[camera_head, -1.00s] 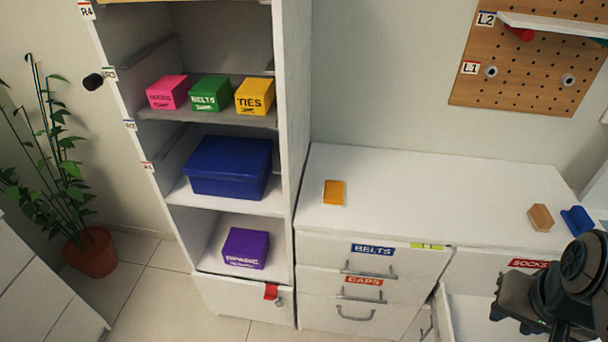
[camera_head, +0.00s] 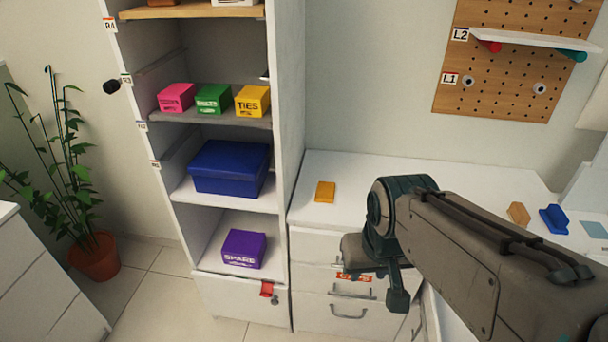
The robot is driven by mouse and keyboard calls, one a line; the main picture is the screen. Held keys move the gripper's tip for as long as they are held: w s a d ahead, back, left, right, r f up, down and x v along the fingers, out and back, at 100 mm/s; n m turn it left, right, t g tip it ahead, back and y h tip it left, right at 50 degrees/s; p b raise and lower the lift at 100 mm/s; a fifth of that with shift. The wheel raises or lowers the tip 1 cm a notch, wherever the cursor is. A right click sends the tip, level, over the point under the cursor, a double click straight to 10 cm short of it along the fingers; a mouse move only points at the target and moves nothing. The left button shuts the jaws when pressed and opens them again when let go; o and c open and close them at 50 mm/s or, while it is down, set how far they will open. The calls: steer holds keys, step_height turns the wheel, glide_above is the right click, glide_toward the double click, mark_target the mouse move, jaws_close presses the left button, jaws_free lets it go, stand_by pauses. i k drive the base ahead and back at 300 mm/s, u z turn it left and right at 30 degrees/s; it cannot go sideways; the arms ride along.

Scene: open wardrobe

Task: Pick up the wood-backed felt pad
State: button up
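A tan, wood-coloured block (camera_head: 518,213) lies on the white dresser top at the right; it looks most like the wood-backed pad, but no felt face can be made out. A blue piece (camera_head: 553,219) lies just right of it, and an orange-yellow block (camera_head: 325,191) lies near the dresser's left end. My gripper (camera_head: 383,285) is in front of the dresser drawers, left of the tan block and apart from all three. It is seen from behind and above, and its finger gap is unclear. I see nothing held in it.
The open wardrobe (camera_head: 284,215) at the left holds several coloured boxes. A pale blue flat piece (camera_head: 595,229) lies at the far right. A pegboard (camera_head: 505,80) with a shelf hangs above.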

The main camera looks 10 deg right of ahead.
mark_target(518, 213)
steer(key=u, duration=1.95)
steer(key=k, duration=0.1)
steer(key=z, duration=3.8)
steer(key=k, duration=0.35)
steer(key=z, duration=1.05)
steer(key=i, duration=0.15)
steer(key=u, duration=0.6)
